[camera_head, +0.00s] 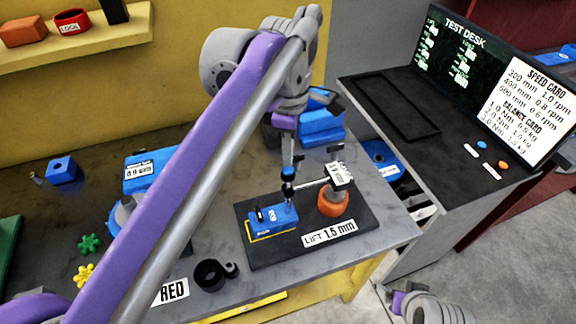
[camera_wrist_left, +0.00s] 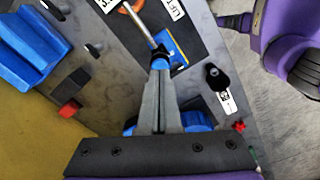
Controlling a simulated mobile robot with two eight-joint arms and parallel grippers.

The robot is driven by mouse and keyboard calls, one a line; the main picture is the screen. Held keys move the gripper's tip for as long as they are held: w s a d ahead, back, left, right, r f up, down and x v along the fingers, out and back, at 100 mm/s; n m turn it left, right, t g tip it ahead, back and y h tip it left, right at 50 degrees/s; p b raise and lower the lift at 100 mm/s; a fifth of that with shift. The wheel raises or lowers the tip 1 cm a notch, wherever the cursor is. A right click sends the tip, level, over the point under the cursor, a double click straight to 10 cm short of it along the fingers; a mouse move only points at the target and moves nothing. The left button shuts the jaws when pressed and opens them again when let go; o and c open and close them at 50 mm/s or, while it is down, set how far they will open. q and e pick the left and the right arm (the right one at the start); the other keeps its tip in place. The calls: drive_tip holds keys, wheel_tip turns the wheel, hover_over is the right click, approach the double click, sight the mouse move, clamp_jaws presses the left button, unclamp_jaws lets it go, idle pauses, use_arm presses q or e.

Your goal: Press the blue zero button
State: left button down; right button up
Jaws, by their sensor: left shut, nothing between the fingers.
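A small round blue button (camera_head: 481,145) sits on the dark top of the test desk, with a white label too small to read beside it. An orange button (camera_head: 503,165) is near it. My left gripper (camera_head: 289,166) points down over the workbench, well left of the desk buttons. Its fingers are shut and empty. In the left wrist view its fingertips (camera_wrist_left: 160,68) overlap a blue and black joint at the end of a rod; I cannot tell whether they touch.
A black plate (camera_head: 262,252) marked LIFT 1.5 mm bears a blue block (camera_head: 272,221) and an orange-based post (camera_head: 333,203) with a rod. A black desk tray (camera_head: 395,105) lies near the screen (camera_head: 465,45). A gap separates bench and desk.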

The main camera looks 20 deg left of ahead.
sight(288, 169)
use_arm(q)
drive_tip(key=shift+f, duration=0.2)
use_arm(e)
drive_tip(key=shift+f, duration=0.15)
use_arm(q)
drive_tip(key=shift+f+b, duration=0.45)
drive_tip(key=shift+f, duration=0.35)
use_arm(e)
drive_tip(key=shift+s+f, duration=0.2)
drive_tip(key=shift+f, duration=0.2)
use_arm(q)
drive_tip(key=shift+r, duration=0.1)
drive_tip(key=shift+r+p, duration=0.9)
drive_tip(key=shift+r, duration=0.25)
drive_tip(key=shift+w+r+p, duration=0.1)
drive_tip(key=shift+r+p, duration=1.15)
drive_tip(key=shift+r, duration=0.65)
use_arm(e)
drive_tip(key=r, duration=0.2)
drive_tip(key=w+r, duration=0.2)
drive_tip(key=r, duration=0.1)
drive_tip(key=shift+r, duration=0.3)
use_arm(q)
drive_tip(key=shift+f, duration=0.1)
